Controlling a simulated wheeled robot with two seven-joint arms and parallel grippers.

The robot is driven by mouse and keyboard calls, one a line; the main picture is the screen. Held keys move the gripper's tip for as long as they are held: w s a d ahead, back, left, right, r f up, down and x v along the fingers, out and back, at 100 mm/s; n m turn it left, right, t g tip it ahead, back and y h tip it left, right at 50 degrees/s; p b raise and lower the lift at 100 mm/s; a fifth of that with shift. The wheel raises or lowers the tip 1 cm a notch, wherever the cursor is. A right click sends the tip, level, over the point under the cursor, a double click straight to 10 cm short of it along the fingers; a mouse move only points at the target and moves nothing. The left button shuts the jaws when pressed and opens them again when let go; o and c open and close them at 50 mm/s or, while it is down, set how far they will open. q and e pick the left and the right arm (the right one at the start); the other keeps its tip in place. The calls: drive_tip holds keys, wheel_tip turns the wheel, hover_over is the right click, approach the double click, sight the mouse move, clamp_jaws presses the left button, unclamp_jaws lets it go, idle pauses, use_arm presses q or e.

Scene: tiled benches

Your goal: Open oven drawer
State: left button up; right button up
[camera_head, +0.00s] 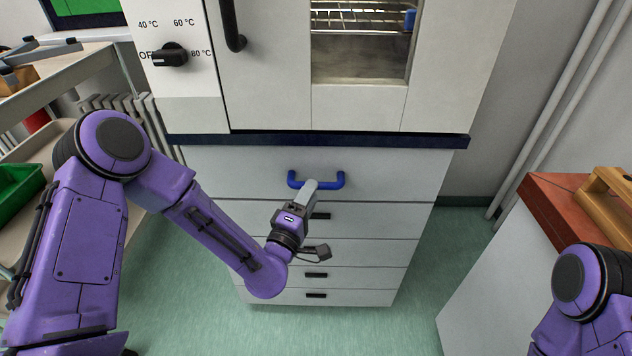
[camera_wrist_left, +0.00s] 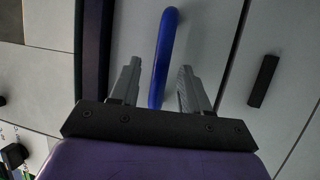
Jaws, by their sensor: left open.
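The oven (camera_head: 360,108) is a white cabinet with a window, a black door handle (camera_head: 232,28) and a temperature knob (camera_head: 172,56). Below its dark ledge is a white drawer (camera_head: 390,172) with a blue handle (camera_head: 336,181); the drawer looks closed. My left gripper (camera_head: 314,186) is at this handle. In the left wrist view, the blue handle (camera_wrist_left: 163,60) passes between the two grey fingers of my left gripper (camera_wrist_left: 158,85), with a gap on both sides. The fingers are open. My right arm shows at the lower right, but its gripper is out of view.
Several lower drawers (camera_head: 365,252) with small black pulls lie under the blue-handled drawer. A shelf cart with a green bin (camera_head: 18,190) stands at left. A bench with a red-brown top (camera_head: 565,205) stands at right. Green floor (camera_head: 440,265) is free between.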

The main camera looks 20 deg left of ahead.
use_arm(q)
drive_tip(key=x, duration=0.3)
drive_tip(key=shift+w, duration=0.35)
clamp_jaws()
drive_tip(key=shift+d, duration=0.1)
